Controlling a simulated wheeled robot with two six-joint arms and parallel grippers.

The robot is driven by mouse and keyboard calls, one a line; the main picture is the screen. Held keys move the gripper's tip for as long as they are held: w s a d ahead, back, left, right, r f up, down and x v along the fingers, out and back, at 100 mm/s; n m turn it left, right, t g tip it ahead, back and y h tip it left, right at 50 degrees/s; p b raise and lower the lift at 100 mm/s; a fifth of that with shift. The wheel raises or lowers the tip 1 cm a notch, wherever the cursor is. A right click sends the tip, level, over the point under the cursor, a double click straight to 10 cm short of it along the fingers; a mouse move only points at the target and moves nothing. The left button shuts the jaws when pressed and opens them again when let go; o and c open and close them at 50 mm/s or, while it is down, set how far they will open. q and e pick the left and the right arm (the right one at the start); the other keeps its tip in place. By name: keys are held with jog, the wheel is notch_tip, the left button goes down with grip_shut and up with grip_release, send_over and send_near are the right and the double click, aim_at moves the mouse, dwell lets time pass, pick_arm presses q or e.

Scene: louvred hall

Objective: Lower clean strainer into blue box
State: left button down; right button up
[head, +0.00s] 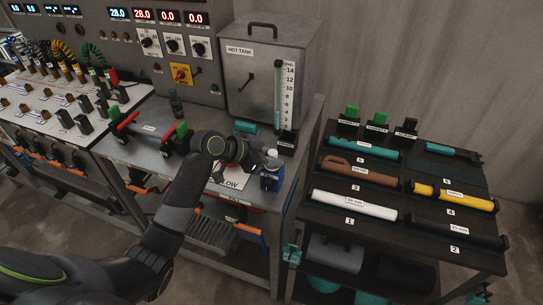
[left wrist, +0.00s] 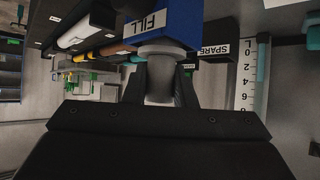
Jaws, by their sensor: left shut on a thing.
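The blue box (head: 271,179) stands at the right end of the metal bench in the head view. In the left wrist view the blue box (left wrist: 180,28) carries a FILL label. My left gripper (head: 259,158) is beside the top of the box. In the left wrist view my left gripper (left wrist: 161,88) has its fingers on both sides of a pale grey cylindrical piece, the strainer (left wrist: 160,86). A wider grey collar lies between the strainer and the box. Whether the strainer's far end is inside the box is hidden. My right gripper is not in view.
The hot tank (head: 266,75) with its level gauge stands behind the box. A SPARE block (head: 287,142) is close by. A black rack (head: 345,230) of labelled tubes stands to the right. A red-ended holder (head: 150,132) lies on the bench to the left.

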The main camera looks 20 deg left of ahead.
pick_arm(q)
jog(key=shift+f, duration=0.25)
jog(key=shift+r, duration=0.1)
jog(key=c, duration=1.1)
grip_release()
jog(key=r+p, duration=0.2)
jog(key=s+a+r+p, duration=0.1)
jog(key=r+p, duration=0.1)
jog(key=s+a+r+p, duration=0.1)
jog(key=r+p, duration=0.1)
jog(key=shift+s+a+r, duration=0.1)
jog(key=shift+a+r, duration=0.05)
jog(key=shift+r, duration=0.05)
jog(key=shift+f, duration=0.1)
